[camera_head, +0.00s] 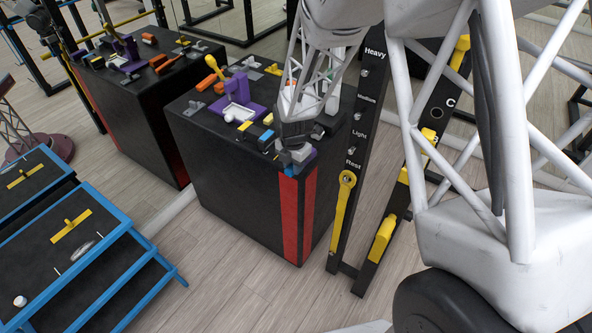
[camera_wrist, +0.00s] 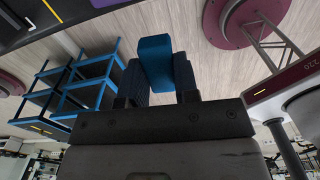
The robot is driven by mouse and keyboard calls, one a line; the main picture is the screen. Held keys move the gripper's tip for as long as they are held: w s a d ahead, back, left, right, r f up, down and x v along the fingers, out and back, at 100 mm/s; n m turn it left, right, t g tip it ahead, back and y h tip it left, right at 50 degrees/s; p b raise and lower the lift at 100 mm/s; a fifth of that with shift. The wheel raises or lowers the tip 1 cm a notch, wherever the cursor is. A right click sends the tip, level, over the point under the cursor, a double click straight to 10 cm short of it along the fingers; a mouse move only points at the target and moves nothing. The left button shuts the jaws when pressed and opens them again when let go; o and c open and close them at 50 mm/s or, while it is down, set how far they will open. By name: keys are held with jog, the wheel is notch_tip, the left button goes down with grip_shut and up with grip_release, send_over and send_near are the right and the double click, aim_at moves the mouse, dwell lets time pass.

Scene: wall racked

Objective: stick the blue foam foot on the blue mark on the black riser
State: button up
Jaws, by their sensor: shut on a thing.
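My gripper (camera_wrist: 160,82) is shut on a blue block, the blue foam foot (camera_wrist: 155,58), which sticks out between the two dark fingers in the wrist view. In the head view my gripper (camera_head: 293,160) is over the front right corner of the black box (camera_head: 235,190) with red stripes. A small blue piece (camera_head: 266,137) lies on the box top, left of my gripper. I cannot tell which piece is the black riser, and I cannot make out its blue mark for sure.
A purple holder (camera_head: 237,108), a yellow piece (camera_head: 245,126) and several small parts crowd the box top. A black rack with yellow handles (camera_head: 343,205) stands close on the right. Blue-edged steps (camera_head: 135,228) stand at the left, with open floor between.

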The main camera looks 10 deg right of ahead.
notch_tip(320, 180, up, 8)
jog(key=n, duration=0.1)
send_over(267, 135)
jog(key=shift+r, duration=0.15)
jog(key=shift+f, duration=0.25)
jog(key=shift+f, duration=3.8)
jog(key=shift+f, duration=0.2)
jog(key=o, duration=1)
jog(key=shift+r, duration=0.15)
